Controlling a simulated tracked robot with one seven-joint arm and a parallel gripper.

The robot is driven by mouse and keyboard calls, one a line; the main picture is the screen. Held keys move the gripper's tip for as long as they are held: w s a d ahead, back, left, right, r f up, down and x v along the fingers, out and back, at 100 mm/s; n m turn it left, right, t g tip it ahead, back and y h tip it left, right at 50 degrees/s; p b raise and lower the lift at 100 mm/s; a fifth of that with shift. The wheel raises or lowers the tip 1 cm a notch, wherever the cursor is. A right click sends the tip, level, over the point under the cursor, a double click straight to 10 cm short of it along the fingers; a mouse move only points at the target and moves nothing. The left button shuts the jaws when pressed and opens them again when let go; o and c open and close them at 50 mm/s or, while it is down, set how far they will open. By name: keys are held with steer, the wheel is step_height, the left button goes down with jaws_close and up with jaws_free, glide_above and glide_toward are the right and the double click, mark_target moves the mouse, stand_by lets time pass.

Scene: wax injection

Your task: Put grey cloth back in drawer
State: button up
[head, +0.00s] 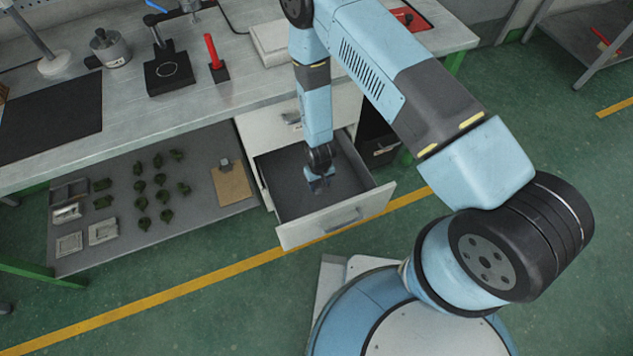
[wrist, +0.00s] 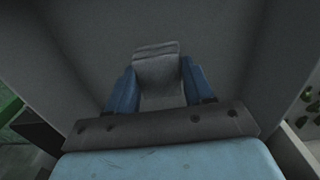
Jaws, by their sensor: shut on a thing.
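The open drawer (head: 283,218) is pulled out of the white cabinet under the workbench, with a dark grey inside. My gripper (head: 318,184) reaches down into the drawer from above. In the wrist view my gripper (wrist: 157,92) has its two blue fingers shut on the folded grey cloth (wrist: 158,72). The cloth sits between the fingers and sticks out a little past their tips, over the drawer's grey floor. I cannot tell whether the cloth touches the floor. In the head view the cloth is too small and dark to make out clearly.
The drawer's walls stand close around my gripper; its front panel (head: 337,217) faces the green floor. A lower shelf (head: 205,205) at the left holds several dark green pieces and a clipboard (head: 231,184). The workbench top (head: 130,115) above carries tools.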

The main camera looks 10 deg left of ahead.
mark_target(321, 183)
steer(key=f, duration=0.4)
steer(key=shift+w+d+f, duration=0.25)
steer(key=shift+f, duration=2.05)
steer(key=shift+f, duration=0.1)
steer(key=o, duration=1.1)
step_height(321, 183, up, 12)
steer(key=shift+r, duration=0.1)
